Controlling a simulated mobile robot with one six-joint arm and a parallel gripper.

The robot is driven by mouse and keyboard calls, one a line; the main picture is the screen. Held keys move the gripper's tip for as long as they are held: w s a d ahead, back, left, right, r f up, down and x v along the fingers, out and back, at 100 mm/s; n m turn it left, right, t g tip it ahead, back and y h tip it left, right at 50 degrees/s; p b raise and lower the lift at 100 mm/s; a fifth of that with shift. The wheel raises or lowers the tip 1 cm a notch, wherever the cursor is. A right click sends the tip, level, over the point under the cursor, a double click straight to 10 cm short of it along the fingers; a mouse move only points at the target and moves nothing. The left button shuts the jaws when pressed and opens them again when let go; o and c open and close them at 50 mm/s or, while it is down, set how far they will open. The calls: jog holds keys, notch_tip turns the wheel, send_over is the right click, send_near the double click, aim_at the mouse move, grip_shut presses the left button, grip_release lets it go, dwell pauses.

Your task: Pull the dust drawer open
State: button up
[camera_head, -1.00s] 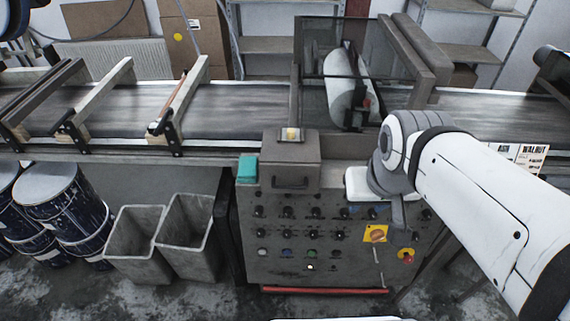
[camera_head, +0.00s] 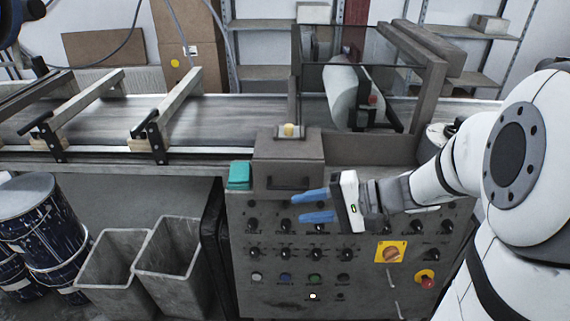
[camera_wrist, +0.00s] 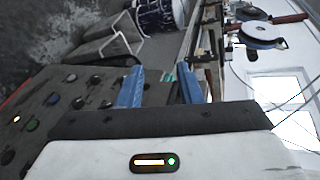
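The dust drawer looks to be the grey box (camera_head: 288,152) on top of the control cabinet, with a dark bar handle (camera_head: 290,183) low on its front. It appears shut. My gripper (camera_head: 308,206) is in front of the cabinet, just below and right of the handle, its two blue fingers pointing left. The fingers are apart with nothing between them, and no contact with the handle shows. In the wrist view the two blue fingers (camera_wrist: 160,88) also stand apart, with part of a grey surface behind them; the handle cannot be made out there.
The control panel (camera_head: 300,268) has several knobs, a yellow rotary switch (camera_head: 391,252) and a red button (camera_head: 425,278). A teal block (camera_head: 240,175) sits left of the box. The conveyor (camera_head: 95,122) runs behind. Grey bins (camera_head: 172,262) and paint drums (camera_head: 38,215) stand left.

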aim_at(294, 189)
jog(key=w+d+f+m+t+y+b, duration=0.2)
jog(key=w+d+f+t, duration=0.15)
jog(key=w, duration=0.25)
jog(key=shift+t, duration=0.45)
jog(key=x, duration=0.5)
jog(key=r+x, duration=0.1)
jog(key=x, duration=0.2)
jog(key=shift+a, duration=0.1)
jog(key=shift+c, duration=0.5)
grip_shut()
